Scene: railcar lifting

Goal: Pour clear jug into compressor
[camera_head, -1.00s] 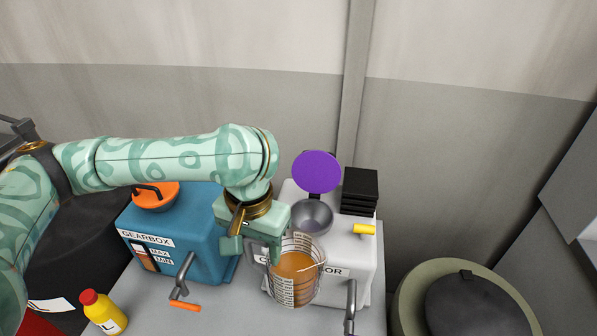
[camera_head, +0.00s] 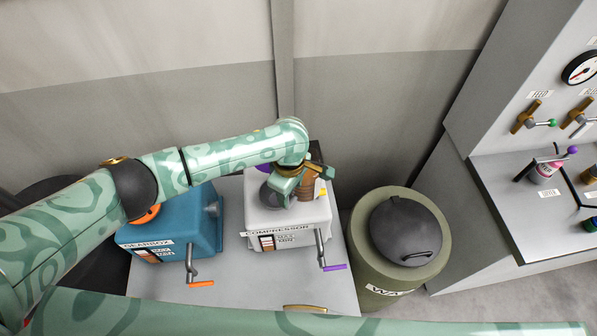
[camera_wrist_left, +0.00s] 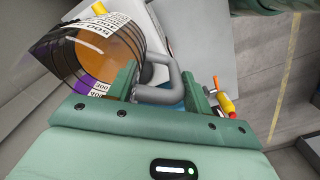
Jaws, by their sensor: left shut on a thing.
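The white compressor (camera_head: 318,213) stands on the grey table, its grey bowl-shaped funnel (camera_head: 271,196) on top and its purple lid (camera_head: 263,167) behind, partly covered by my arm. My left gripper (camera_head: 290,190) is over the compressor's top beside the funnel. In the left wrist view, the gripper (camera_wrist_left: 160,84) is shut on the grey handle of the clear jug (camera_wrist_left: 100,45). The jug is tilted there and has amber liquid in it. In the head view the jug is mostly hidden by my gripper, and I cannot tell whether liquid is flowing. My right gripper is not in view.
The blue gearbox (camera_head: 185,230) is left of the compressor. Drain cranks with orange (camera_head: 202,284) and purple (camera_head: 335,267) handles stick out in front. An olive waste bin (camera_head: 362,271) with a dark lid stands to the right. A grey valve panel (camera_head: 500,105) is at far right.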

